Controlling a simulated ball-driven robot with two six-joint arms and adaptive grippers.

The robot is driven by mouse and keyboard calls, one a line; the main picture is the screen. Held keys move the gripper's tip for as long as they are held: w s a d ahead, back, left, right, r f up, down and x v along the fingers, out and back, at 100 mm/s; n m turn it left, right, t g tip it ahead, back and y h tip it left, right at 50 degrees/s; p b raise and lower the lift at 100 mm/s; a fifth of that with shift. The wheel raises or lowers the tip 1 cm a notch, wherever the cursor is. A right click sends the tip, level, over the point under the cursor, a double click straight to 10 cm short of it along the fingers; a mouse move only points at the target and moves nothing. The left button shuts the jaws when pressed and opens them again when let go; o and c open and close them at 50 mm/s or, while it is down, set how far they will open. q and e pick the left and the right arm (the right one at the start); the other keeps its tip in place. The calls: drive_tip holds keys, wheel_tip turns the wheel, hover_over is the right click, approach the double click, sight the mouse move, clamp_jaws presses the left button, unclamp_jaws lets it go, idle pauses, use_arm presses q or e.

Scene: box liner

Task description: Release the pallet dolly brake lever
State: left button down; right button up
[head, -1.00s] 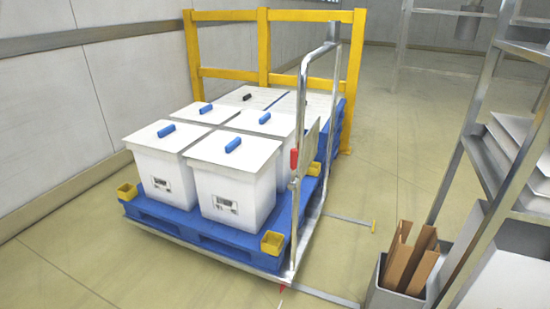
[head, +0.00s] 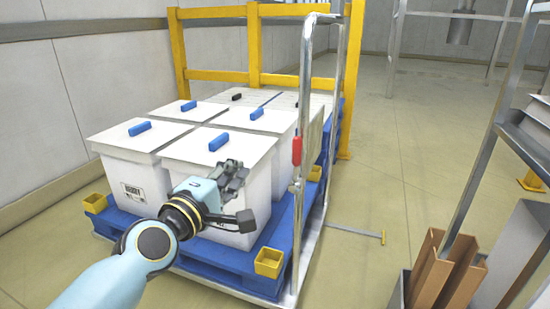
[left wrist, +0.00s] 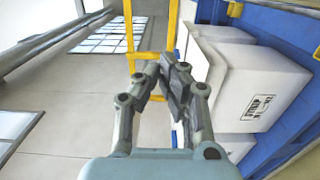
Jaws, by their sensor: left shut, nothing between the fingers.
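The pallet dolly (head: 291,290) has a tall metal push frame on its right side and carries a blue pallet (head: 185,255) with white lidded boxes. A red grip (head: 297,150), which looks like the brake lever, is upright on the frame's near post. My left gripper (head: 240,188) is in front of the near right box, left of and below the red grip and apart from it. In the left wrist view its fingers (left wrist: 165,72) are together and empty. The red grip is not seen in that view. My right gripper is not in view.
A yellow barrier (head: 255,78) stands behind the load. A bar with a yellow end (head: 383,238) lies low on the floor right of the dolly. A bin with brown pieces (head: 445,270) and metal shelving (head: 500,120) stand at the right.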

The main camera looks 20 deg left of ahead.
sight(297, 164)
use_arm(q)
drive_tip(key=shift+w, duration=0.1)
drive_tip(key=w+d, duration=0.4)
drive_tip(key=w, duration=0.6)
drive_tip(key=shift+w+d+b, duration=0.2)
drive_tip(key=shift+d+b, duration=0.15)
drive_tip(key=shift+d, duration=0.05)
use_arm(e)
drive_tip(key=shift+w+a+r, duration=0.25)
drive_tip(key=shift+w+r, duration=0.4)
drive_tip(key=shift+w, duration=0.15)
use_arm(q)
drive_tip(key=shift+d+r, duration=0.1)
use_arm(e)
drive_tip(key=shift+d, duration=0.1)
